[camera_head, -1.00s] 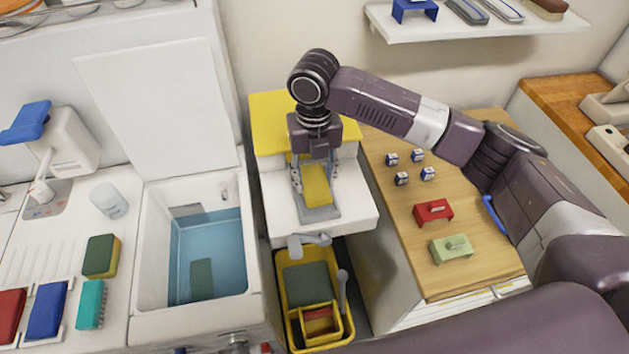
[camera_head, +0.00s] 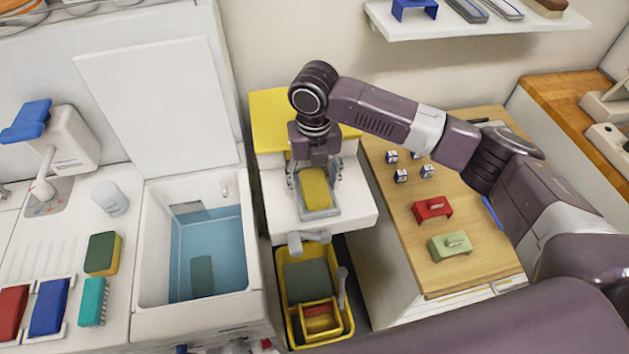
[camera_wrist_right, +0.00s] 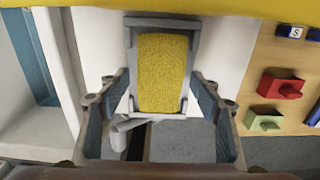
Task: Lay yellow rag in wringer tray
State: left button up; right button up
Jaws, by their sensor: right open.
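The yellow rag (camera_head: 315,188) lies flat in the grey wringer tray (camera_head: 321,214) on the white front of the wringer unit. In the right wrist view the rag (camera_wrist_right: 162,72) sits within the raised rim of the tray (camera_wrist_right: 132,62). My right gripper (camera_head: 314,172) is open and empty just above the back part of the rag. In the right wrist view its two fingers (camera_wrist_right: 160,88) stand apart on either side of the tray, with the rag between them in the picture. My left gripper is not in view.
A sink basin with blue water (camera_head: 208,250) is on the left. A yellow bucket (camera_head: 290,322) stands below the wringer. A wooden counter (camera_head: 450,285) on the right holds a red block (camera_head: 432,208), a green block (camera_head: 450,246) and several small dice-like blocks.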

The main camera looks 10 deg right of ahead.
aim_at(314, 186)
notch_tip(314, 186, up, 12)
jog(key=b, duration=0.3)
dwell(0.5)
